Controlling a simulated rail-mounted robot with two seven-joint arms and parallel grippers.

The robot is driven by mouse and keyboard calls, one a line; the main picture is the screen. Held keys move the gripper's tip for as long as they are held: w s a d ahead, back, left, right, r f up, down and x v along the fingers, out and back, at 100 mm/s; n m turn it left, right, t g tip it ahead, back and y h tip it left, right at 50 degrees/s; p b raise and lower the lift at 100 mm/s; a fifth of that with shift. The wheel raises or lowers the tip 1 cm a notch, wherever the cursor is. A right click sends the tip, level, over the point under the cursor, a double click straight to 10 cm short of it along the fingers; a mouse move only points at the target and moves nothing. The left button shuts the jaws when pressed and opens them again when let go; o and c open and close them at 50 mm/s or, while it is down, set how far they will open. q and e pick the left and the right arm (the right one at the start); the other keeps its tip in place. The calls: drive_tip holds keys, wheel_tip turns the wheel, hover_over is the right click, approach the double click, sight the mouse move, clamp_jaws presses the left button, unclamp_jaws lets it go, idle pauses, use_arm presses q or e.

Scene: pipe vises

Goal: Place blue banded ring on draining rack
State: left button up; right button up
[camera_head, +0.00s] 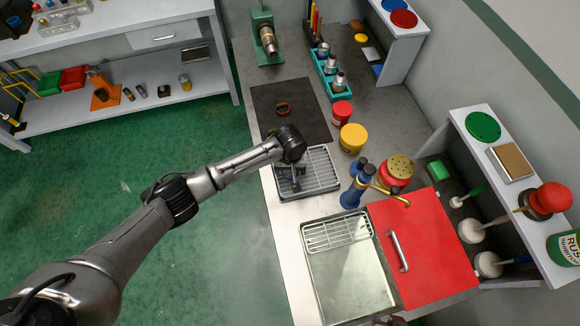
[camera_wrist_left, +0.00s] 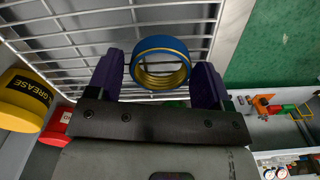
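The blue banded ring (camera_wrist_left: 160,62), blue with thin yellow bands, shows in the left wrist view between the two purple fingers of my left gripper (camera_wrist_left: 158,82). A gap shows between the ring and the left finger; the fingers look open around it. The wire draining rack (camera_wrist_left: 75,45) lies right behind the ring; I cannot tell exactly how the ring touches it. In the head view my left gripper (camera_head: 293,180) is low over the left part of the draining rack (camera_head: 322,168), and the ring is hidden there. My right gripper is not in view.
A dark mat (camera_head: 300,125) with a small reddish ring (camera_head: 283,108) lies behind the rack. A yellow tub (camera_head: 353,138) and red tub (camera_head: 342,112) stand near it. A brass tap (camera_head: 380,186), a sink with another wire rack (camera_head: 338,233) and a red panel (camera_head: 430,240) are in front.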

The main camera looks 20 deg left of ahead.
use_arm(q)
drive_tip(key=shift+o, duration=0.8)
wheel_tip(320, 180, up, 12)
drive_tip(key=p, duration=0.1)
drive_tip(key=shift+r, duration=0.15)
